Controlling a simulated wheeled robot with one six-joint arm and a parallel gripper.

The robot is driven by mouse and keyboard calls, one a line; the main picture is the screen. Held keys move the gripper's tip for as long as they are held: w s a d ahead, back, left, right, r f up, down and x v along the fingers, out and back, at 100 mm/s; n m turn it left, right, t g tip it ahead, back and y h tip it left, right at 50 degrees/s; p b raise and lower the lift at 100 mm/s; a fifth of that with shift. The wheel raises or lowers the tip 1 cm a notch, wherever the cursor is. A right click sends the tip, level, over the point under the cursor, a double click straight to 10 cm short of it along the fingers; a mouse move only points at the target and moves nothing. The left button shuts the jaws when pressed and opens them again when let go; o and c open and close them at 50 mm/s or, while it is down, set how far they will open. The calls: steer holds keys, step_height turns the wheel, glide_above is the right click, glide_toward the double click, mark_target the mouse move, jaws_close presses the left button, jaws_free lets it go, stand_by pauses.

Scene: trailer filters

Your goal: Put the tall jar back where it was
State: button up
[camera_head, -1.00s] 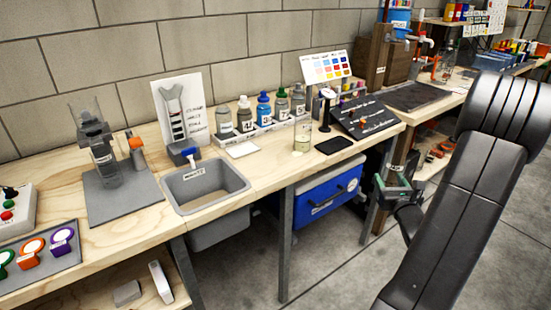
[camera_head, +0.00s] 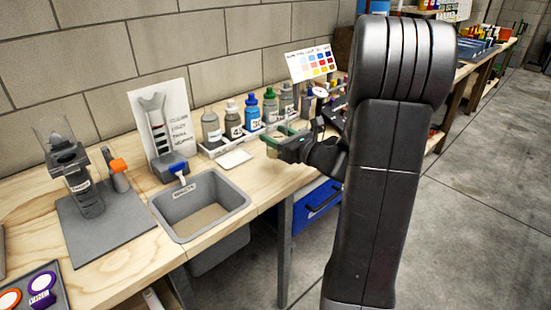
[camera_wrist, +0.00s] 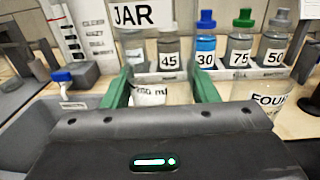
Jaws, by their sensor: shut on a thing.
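The tall jar (camera_wrist: 150,94) is clear, with "JAR" and "250 ml" lettering, and stands between the green fingers of my gripper (camera_wrist: 160,88) in the wrist view. My gripper (camera_head: 279,137) is shut on it over the workbench, in front of the bottle row. In the head view the fingers hide most of the jar, and I cannot tell whether its base touches the bench.
A tray of labelled bottles (camera_head: 252,113) stands just behind. A white card (camera_head: 233,159) lies left of my gripper, with a grey sink (camera_head: 200,205) farther left. A clear vessel with lettering (camera_wrist: 268,100) is close on the right in the wrist view.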

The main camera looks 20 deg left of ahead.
steer(key=shift+f+b, duration=0.45)
steer(key=shift+f, duration=2.3)
steer(key=shift+f, duration=0.25)
steer(key=o, duration=1.3)
steer(key=shift+r, duration=0.1)
steer(key=shift+r, duration=0.2)
steer(key=v, duration=1.2)
